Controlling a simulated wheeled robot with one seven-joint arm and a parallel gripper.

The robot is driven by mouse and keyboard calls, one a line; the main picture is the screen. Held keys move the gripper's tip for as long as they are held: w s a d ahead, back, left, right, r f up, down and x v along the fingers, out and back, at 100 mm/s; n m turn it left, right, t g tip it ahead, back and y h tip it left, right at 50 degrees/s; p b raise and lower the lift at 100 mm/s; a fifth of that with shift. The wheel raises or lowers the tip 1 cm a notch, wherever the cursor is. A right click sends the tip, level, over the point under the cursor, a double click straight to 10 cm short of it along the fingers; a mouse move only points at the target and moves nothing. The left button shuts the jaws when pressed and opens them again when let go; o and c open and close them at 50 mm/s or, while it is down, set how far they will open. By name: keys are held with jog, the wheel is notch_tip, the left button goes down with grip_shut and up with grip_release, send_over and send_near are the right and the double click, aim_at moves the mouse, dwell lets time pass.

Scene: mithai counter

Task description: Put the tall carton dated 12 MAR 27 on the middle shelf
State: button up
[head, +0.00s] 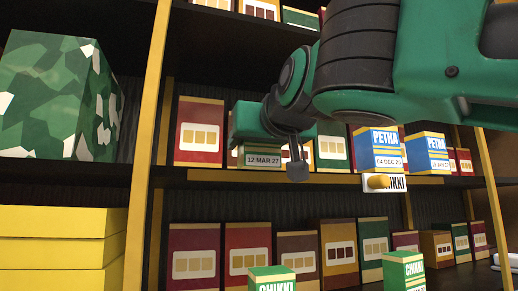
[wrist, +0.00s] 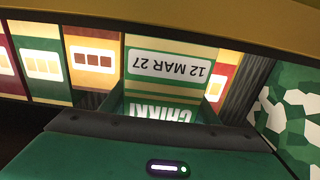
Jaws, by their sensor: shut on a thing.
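The tall green carton dated 12 MAR 27 (head: 262,160) is at the middle shelf (head: 225,179), left of centre in the head view. My gripper (head: 258,125) hides its upper part there. In the wrist view the carton (wrist: 165,85) appears upside down, with its date label and the word CHIKKI facing the camera. My gripper (wrist: 165,108) is shut on it, with a finger on each side. The carton looks upright, just behind the shelf's front edge. I cannot tell whether its base touches the shelf.
Boxes line the back, including a red one (head: 198,132). A camouflage box (head: 55,95) is left of the wooden post (head: 150,110). Green CHIKKI cartons (head: 403,272) are below.

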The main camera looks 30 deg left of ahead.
jog(key=shift+f, duration=0.1)
jog(key=o, duration=1.2)
jog(key=shift+d, duration=0.1)
jog(key=v, duration=1.1)
jog(key=shift+s+d, duration=0.25)
jog(key=shift+s, duration=0.1)
